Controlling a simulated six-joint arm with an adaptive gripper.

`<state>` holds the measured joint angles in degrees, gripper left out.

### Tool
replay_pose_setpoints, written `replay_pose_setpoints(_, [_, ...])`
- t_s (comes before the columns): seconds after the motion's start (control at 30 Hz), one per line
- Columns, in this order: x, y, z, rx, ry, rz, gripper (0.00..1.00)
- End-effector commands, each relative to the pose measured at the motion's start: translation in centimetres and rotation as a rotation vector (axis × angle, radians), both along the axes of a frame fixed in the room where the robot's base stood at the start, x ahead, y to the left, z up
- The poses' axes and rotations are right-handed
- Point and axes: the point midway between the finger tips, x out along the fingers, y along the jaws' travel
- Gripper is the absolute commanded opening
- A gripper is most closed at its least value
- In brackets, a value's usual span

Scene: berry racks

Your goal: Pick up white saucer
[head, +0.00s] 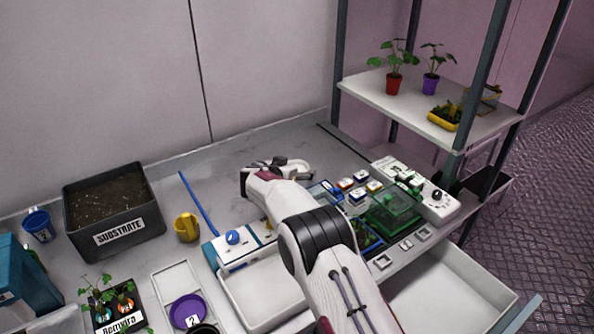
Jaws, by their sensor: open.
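My gripper (280,164) is at the far end of my white arm, low over the back middle of the grey table. Its jaws are open. A pale, rounded shape (297,167) shows right at the gripper. It may be the white saucer, but it is too small and too close in colour to the gripper to be sure. My wrist hides part of that area, and I cannot tell whether the fingers touch the shape. A purple saucer (187,311) marked 2 lies at the front left, well apart from the gripper.
A black substrate box (113,238), a yellow mug (187,228) and a blue cup (39,224) stand left. A blue rod (199,203) lies left of my arm. Small boxes (359,186) and a green container (390,213) stand right, below a plant shelf (378,92).

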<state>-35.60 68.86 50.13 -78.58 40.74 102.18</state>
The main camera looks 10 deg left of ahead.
Motion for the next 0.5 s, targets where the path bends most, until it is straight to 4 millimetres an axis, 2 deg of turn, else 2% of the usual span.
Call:
replay_pose_setpoints(0.23, [-0.01,0.01,0.02,0.0,0.0,0.0,0.73])
replay_pose_setpoints(0.27, [-0.01,0.01,0.02,0.0,0.0,0.0,0.68])
replay_pose_setpoints(0.37, [-0.01,0.01,0.02,0.0,0.0,0.0,0.42])
replay_pose_setpoints(0.5, [-0.02,0.02,0.02,0.0,0.0,0.0,0.39])
